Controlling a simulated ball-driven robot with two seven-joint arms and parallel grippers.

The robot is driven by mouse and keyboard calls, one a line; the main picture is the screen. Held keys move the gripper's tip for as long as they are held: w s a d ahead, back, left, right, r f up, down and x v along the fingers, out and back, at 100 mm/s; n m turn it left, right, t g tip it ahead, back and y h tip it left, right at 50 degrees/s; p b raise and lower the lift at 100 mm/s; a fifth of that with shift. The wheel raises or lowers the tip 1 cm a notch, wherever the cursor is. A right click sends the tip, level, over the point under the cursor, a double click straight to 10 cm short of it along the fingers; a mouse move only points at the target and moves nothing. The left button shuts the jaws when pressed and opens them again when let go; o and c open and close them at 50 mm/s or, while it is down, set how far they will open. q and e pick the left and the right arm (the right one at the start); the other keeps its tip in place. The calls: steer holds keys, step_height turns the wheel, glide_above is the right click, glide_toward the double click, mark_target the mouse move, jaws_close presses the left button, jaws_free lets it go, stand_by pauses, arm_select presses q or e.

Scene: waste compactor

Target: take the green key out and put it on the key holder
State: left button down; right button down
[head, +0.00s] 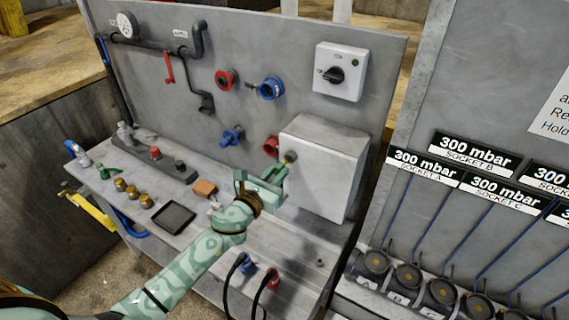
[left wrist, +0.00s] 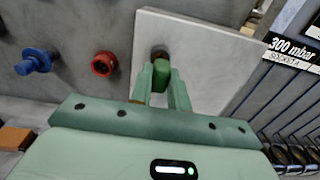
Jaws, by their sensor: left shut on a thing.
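The green key (left wrist: 161,76) sits at the round lock (left wrist: 159,50) on the front of the light grey box. My left gripper (left wrist: 162,90) is shut on the key's head, one finger on each side. In the head view my left gripper (head: 280,171) is at the left part of the box front, and its fingers mostly hide the key. I cannot tell how deep the key is in the lock. I cannot make out the key holder for certain. My right gripper is not in view.
The grey box (head: 326,172) stands out from the back panel. A red socket (head: 271,146) and blue socket (head: 231,137) are left of it. The bench holds an orange-brown block (head: 204,188), a black tray (head: 173,215) and brass knobs. Cables with plugs (head: 247,267) lie at the front.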

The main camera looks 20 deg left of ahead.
arm_select(q)
steer(key=shift+s+a, duration=0.15)
steer(key=shift+s, duration=0.75)
steer(key=shift+s+a, duration=0.1)
steer(key=shift+s, duration=0.75)
stand_by(0.7)
